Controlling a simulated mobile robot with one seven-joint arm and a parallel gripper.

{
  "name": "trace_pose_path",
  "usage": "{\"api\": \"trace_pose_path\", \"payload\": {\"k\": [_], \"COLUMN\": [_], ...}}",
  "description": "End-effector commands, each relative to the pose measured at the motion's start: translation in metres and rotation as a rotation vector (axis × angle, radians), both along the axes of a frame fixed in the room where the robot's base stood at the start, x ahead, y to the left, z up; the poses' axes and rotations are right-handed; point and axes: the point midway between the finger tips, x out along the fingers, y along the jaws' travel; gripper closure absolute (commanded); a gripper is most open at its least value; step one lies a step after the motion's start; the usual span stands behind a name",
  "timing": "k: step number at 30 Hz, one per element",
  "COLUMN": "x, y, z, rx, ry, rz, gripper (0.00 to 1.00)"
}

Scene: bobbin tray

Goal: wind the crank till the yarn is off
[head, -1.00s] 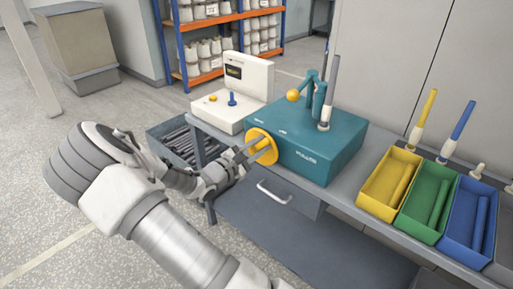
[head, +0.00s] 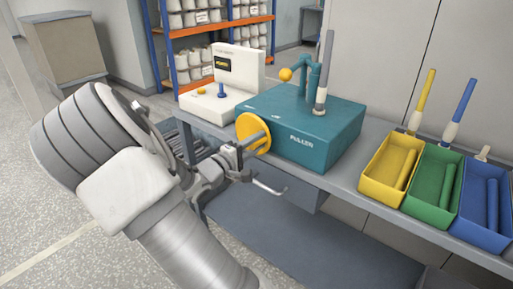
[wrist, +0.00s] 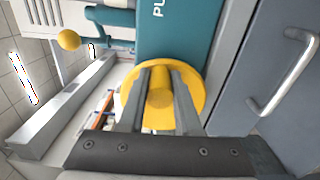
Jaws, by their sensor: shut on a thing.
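The teal puller box (head: 302,138) stands on the grey bench. A round yellow crank disc (head: 243,122) is on its left-facing side; it also shows in the wrist view (wrist: 195,85). A yellow peg (wrist: 160,88) sticks out of the disc. My gripper (wrist: 160,100) is shut on this peg, one finger on each side; it also shows in the head view (head: 250,143). On top of the box stands an upright grey bobbin (head: 327,60) with a pale lower end. A teal bent arm with a yellow ball (head: 285,74) stands beside it. I cannot make out any yarn strand.
A white console (head: 236,68) with a small screen and a blue lever stands left of the box. Yellow (head: 375,189), green (head: 427,213) and blue (head: 481,236) trays line the bench at right. A drawer handle (wrist: 285,75) is close to my gripper.

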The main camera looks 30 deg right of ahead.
Motion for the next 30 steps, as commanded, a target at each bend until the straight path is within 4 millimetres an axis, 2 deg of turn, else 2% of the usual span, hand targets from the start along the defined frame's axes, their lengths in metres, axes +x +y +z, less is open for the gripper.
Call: {"api": "trace_pose_path", "payload": {"k": [19,20,21,24,30], "x": [-0.0001,0.0000,-0.0001,-0.0002,-0.0002], "y": [0.0007,0.0007,0.0006,0.0005,0.0001], "z": [-0.0026,-0.0026,-0.0025,-0.0024,-0.0023], "rx": [0.017,0.017,0.017,0.017,0.016], "ry": [-0.045,-0.045,-0.044,-0.044,-0.044], "rz": [0.002,0.002,0.002,0.002,0.001], "gripper": [1.00,0.62,0.55,0.38,0.38]}}
